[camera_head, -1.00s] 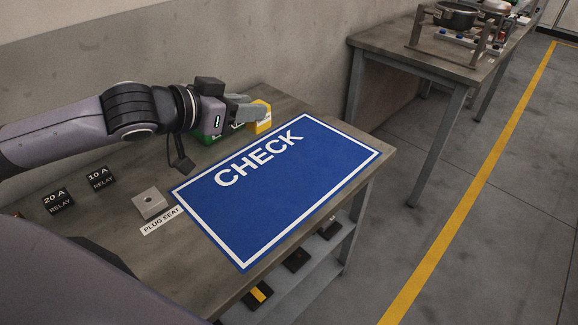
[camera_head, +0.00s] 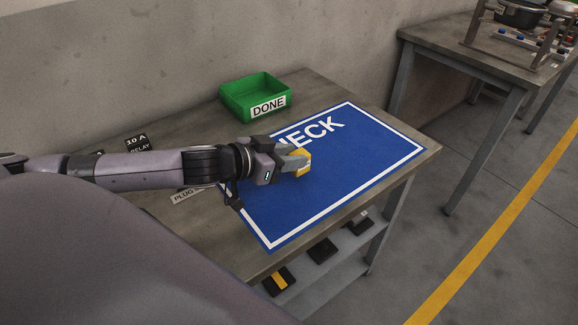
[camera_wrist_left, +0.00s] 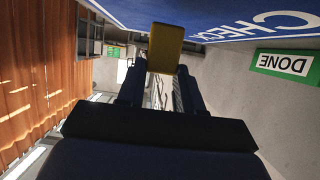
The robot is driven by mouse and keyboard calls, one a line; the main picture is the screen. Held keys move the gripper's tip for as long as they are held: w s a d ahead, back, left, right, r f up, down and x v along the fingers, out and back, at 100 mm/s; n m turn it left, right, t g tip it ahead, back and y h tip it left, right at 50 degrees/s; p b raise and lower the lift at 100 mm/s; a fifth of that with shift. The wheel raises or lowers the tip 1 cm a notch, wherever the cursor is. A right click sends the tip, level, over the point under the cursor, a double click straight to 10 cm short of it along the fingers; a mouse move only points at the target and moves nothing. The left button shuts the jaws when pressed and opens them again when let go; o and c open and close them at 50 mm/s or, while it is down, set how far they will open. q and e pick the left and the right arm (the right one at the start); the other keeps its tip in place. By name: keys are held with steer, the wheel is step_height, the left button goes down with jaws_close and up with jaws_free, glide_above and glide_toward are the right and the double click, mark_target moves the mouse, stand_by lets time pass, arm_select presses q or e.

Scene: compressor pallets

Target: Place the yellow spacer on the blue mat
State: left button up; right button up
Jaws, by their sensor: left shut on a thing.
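The yellow spacer (camera_head: 304,161) is held between the fingers of my left gripper (camera_head: 296,160), over the middle of the blue mat (camera_head: 345,180). In the left wrist view the yellow spacer (camera_wrist_left: 166,48) sits at the tips of both fingers, with the mat (camera_wrist_left: 215,14) close beyond it. I cannot tell for sure whether the spacer touches the mat. The mat has a white border and the word CHECK, whose first letters my left gripper hides. My right gripper does not show in these views.
A green bin (camera_head: 254,94) marked DONE stands behind the mat. A 10 A relay label block (camera_head: 137,142) is at the left, and my arm partly hides the plug seat label (camera_head: 187,196). A second table (camera_head: 465,65) stands at the back right.

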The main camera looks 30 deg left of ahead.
arm_select(q)
step_height(320, 180, down, 2)
steer(key=shift+f, duration=0.25)
steer(key=shift+f, duration=0.1)
steer(key=o, duration=1.1)
steer(key=shift+c, duration=0.2)
